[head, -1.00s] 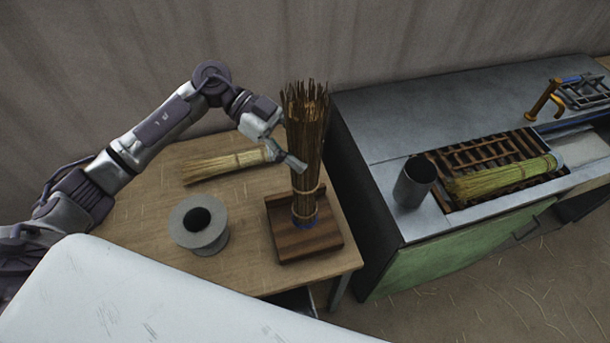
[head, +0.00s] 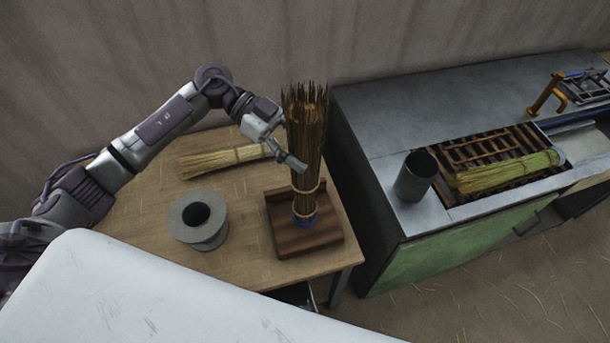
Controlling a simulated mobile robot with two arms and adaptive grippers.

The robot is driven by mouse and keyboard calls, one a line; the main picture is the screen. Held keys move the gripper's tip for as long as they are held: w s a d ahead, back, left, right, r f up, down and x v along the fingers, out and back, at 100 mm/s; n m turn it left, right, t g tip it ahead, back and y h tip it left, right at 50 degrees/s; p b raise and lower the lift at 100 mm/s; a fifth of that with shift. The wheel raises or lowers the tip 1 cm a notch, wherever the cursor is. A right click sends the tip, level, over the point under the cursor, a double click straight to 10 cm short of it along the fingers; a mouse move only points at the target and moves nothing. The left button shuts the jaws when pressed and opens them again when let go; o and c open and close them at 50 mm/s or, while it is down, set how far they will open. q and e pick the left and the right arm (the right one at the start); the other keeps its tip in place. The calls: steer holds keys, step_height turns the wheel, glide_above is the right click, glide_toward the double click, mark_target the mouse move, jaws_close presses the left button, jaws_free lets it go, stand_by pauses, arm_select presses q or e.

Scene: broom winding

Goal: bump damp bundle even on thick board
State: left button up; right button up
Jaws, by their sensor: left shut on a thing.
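A dark brown bundle (head: 306,135) stands upright with its frayed ends up, tied by a pale band and a blue band low down. It stands over the thick wooden board (head: 311,243), which has a raised edge at the back and lies on the wooden table. I cannot tell whether the bundle's lower end touches the board. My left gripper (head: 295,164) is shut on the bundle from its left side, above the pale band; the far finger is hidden. My right gripper is not in view.
A grey spool (head: 209,235) stands left of the board on the table (head: 135,228). A pale straw bundle (head: 215,161) lies behind it. The grey bench (head: 380,138) at right holds a dark metal cup (head: 415,178) and a yellow-green bundle (head: 505,172) on a slatted rack (head: 487,146).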

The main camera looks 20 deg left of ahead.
arm_select(q)
steer(key=shift+f+b, duration=0.65)
steer(key=shift+f, duration=1)
step_height(320, 180, up, 6)
steer(key=p, duration=0.5)
steer(key=shift+f, duration=0.25)
steer(key=shift+f, duration=0.1)
